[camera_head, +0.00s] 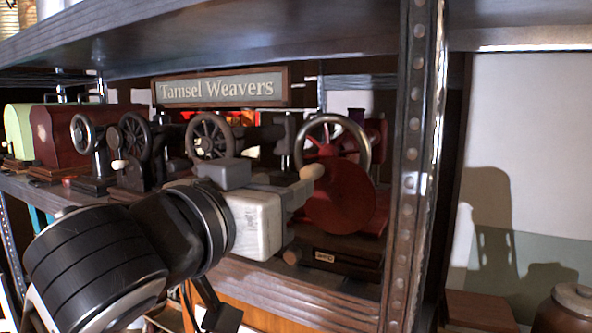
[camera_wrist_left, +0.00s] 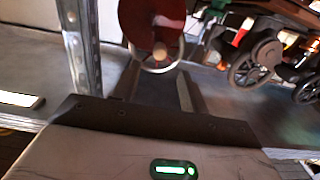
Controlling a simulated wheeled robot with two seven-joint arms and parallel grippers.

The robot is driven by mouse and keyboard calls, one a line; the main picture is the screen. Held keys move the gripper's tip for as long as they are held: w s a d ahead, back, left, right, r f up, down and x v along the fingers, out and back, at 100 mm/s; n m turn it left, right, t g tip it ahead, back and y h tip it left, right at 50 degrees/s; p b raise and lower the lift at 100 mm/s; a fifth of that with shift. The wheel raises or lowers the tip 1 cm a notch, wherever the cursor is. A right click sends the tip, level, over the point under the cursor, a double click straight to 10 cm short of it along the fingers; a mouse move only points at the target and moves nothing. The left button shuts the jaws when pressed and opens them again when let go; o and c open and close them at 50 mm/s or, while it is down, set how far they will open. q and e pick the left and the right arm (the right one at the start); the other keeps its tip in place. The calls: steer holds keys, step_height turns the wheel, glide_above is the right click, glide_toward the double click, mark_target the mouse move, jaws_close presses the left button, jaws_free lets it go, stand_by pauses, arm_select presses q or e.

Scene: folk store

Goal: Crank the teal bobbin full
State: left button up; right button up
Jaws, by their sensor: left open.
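A red hand-cranked machine (camera_head: 345,200) stands on the shelf, with a large red disc, a pale metal-rimmed wheel (camera_head: 365,133) and a pale crank knob (camera_head: 313,171). My left gripper (camera_head: 298,193) is open in front of the disc, near the knob. In the left wrist view the gripper (camera_wrist_left: 158,82) has its fingers spread. The knob (camera_wrist_left: 160,50) shows just beyond and between the fingertips, in front of the red disc (camera_wrist_left: 150,22); I cannot tell whether they touch. I cannot make out a teal bobbin. My right gripper is not in view.
Several dark machines with handwheels (camera_head: 210,136) stand to the left along the shelf, below a "Tamsel Weavers" sign (camera_head: 220,88). A perforated metal post (camera_head: 412,170) rises close on the right of the red machine. An upper shelf board (camera_head: 250,40) hangs above.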

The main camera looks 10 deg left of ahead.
mark_target(306, 175)
arm_select(q)
steer(key=shift+p+x, duration=0.55)
steer(key=shift+x, duration=3.75)
steer(key=c, duration=0.8)
